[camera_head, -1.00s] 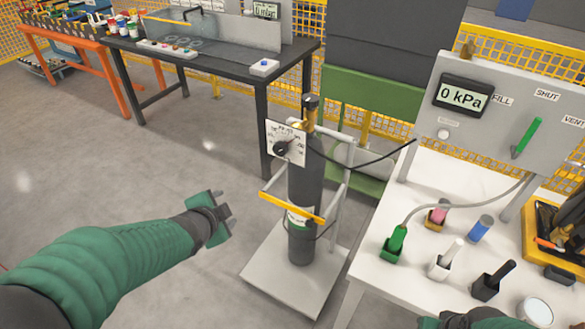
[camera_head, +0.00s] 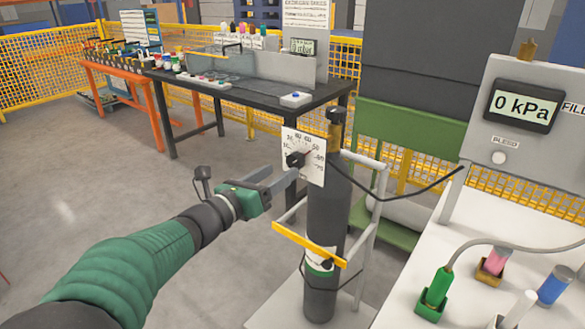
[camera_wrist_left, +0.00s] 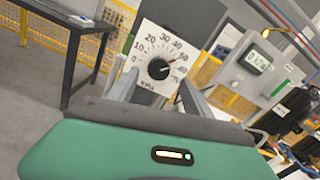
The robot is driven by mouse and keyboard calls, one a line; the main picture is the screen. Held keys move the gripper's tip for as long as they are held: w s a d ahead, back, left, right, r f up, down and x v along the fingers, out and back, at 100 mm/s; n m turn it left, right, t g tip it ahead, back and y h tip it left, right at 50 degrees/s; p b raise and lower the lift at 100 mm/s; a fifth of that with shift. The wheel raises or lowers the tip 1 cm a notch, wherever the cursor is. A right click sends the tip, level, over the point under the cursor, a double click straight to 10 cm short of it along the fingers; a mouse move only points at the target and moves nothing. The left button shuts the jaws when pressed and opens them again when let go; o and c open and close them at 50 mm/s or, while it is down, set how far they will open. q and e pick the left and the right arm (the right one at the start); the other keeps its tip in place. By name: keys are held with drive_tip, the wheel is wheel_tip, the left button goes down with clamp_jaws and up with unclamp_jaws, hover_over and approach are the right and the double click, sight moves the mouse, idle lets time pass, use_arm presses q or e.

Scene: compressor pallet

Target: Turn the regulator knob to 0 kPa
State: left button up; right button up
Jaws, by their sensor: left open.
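The regulator knob (camera_head: 295,159) is a small black knob on a white square dial plate (camera_head: 313,170), fixed to the top of the dark gas cylinder (camera_head: 325,215). My right gripper is out of view.
The cylinder stands on a pale trolley with a yellow bar (camera_head: 308,243). A white table (camera_head: 450,240) at right holds coloured plugs and a panel whose display (camera_head: 523,105) reads 0 kPa. A black bench (camera_head: 260,95) stands behind. The floor at left is clear.

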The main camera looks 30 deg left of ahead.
sight(292, 163)
use_arm(q)
drive_tip(key=w, duration=0.5)
drive_tip(key=shift+w+d+f, duration=0.1)
drive_tip(key=shift+w, duration=0.4)
drive_tip(key=shift+c, duration=0.9)
clamp_jaws()
